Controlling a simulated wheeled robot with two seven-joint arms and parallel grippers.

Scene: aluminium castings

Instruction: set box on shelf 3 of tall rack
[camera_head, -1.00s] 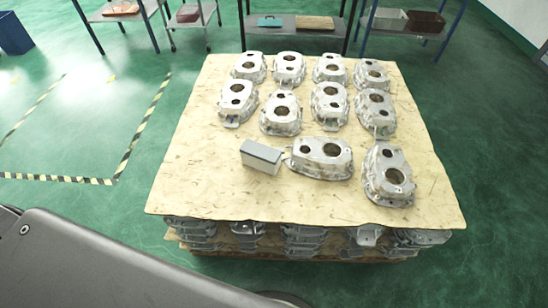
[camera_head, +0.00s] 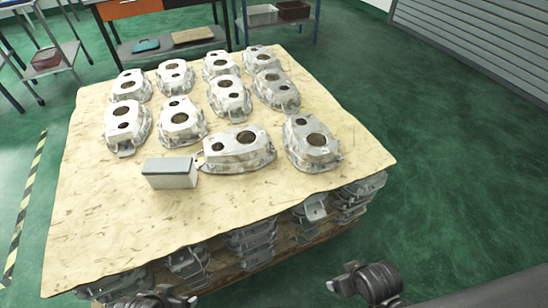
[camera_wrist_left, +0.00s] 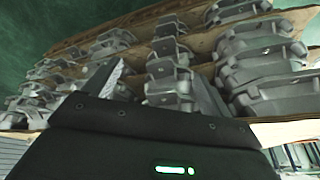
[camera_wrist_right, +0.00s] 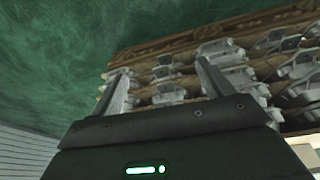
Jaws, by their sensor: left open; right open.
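A small pale box with a grey-green lid (camera_head: 170,173) stands on the top board of a pallet stack, near its front edge and left of the front castings. My left gripper (camera_wrist_left: 155,85) is open and empty in the left wrist view, facing the stacked layers below the top board. My right gripper (camera_wrist_right: 162,82) is open and empty in the right wrist view, also facing these layers. In the head view, parts of both arms show at the bottom edge, below and in front of the board. I cannot tell which unit is the tall rack, and no shelf numbers are readable.
Several aluminium castings (camera_head: 237,150) stand on the wooden board (camera_head: 90,215). More castings fill the layers below. Benches with shelves (camera_head: 180,42) line the back. Green floor (camera_head: 430,190) is clear to the right, with a slatted grey shutter (camera_head: 480,40) beyond.

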